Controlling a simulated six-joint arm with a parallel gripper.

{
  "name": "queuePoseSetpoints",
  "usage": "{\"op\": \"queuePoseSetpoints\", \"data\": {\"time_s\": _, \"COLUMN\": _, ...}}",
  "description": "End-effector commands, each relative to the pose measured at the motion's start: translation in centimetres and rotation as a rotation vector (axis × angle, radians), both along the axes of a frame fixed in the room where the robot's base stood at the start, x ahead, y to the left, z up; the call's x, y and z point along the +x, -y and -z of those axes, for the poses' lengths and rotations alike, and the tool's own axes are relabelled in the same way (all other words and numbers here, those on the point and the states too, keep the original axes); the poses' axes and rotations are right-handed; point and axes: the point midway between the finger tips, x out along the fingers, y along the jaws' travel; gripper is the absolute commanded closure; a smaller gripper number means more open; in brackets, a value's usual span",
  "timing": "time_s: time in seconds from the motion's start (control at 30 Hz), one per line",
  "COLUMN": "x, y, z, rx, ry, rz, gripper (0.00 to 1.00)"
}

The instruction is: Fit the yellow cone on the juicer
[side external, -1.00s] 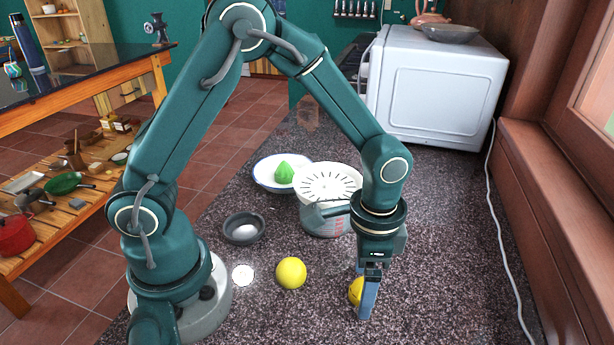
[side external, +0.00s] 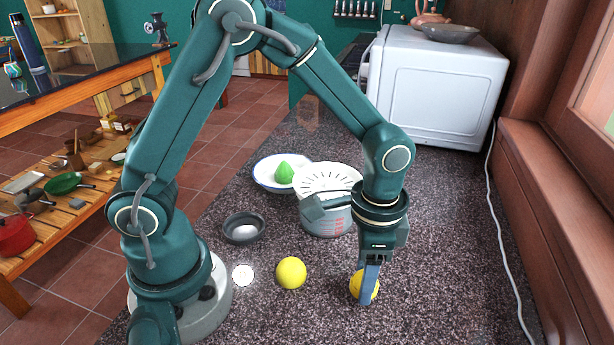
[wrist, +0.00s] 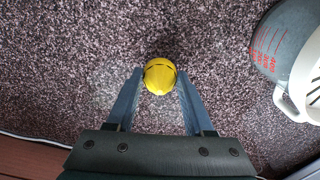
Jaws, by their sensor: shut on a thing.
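The yellow cone (side external: 369,287) is between my fingers at the front right of the counter. In the wrist view the yellow cone (wrist: 160,77) shows a rounded top with dark grooves. My gripper (side external: 366,298) points down and is shut on it; in the wrist view, my gripper (wrist: 160,75) has a finger on each side. Whether the cone clears the counter is hard to tell. The juicer (side external: 327,221) is a clear measuring jug with red marks and a white slotted top, behind my gripper and partly hidden by my arm. The juicer (wrist: 283,50) is at right in the wrist view.
A plain yellow ball (side external: 291,273) lies left of my gripper. A white microwave (side external: 440,90) is at the back; a cable runs along the right.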

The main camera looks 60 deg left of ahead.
Motion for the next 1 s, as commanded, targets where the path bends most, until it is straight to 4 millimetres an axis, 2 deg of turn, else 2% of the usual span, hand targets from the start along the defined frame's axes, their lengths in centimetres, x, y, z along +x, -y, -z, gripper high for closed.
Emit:
{"op": "queuePoseSetpoints", "data": {"time_s": 0.2, "x": 0.2, "y": 0.1, "z": -4.6, "rx": -0.003, "ry": 0.009, "rz": 0.0, "gripper": 1.0}}
{"op": "queuePoseSetpoints", "data": {"time_s": 0.5, "x": -0.4, "y": -0.1, "z": -8.4, "rx": -0.002, "ry": 0.005, "rz": 0.025, "gripper": 1.0}}
{"op": "queuePoseSetpoints", "data": {"time_s": 0.57, "x": 0.1, "y": -0.7, "z": -9.3, "rx": -0.002, "ry": 0.006, "rz": 0.025, "gripper": 1.0}}
{"op": "queuePoseSetpoints", "data": {"time_s": 0.67, "x": 1.1, "y": -2.6, "z": -10.4, "rx": -0.001, "ry": 0.005, "rz": -0.02, "gripper": 1.0}}
{"op": "queuePoseSetpoints", "data": {"time_s": 0.77, "x": 2.4, "y": -5.3, "z": -11.6, "rx": -0.001, "ry": 0.005, "rz": -0.094, "gripper": 1.0}}
{"op": "queuePoseSetpoints", "data": {"time_s": 1.0, "x": 4.1, "y": -12.9, "z": -14.1, "rx": 0.0, "ry": 0.004, "rz": -0.31, "gripper": 1.0}}
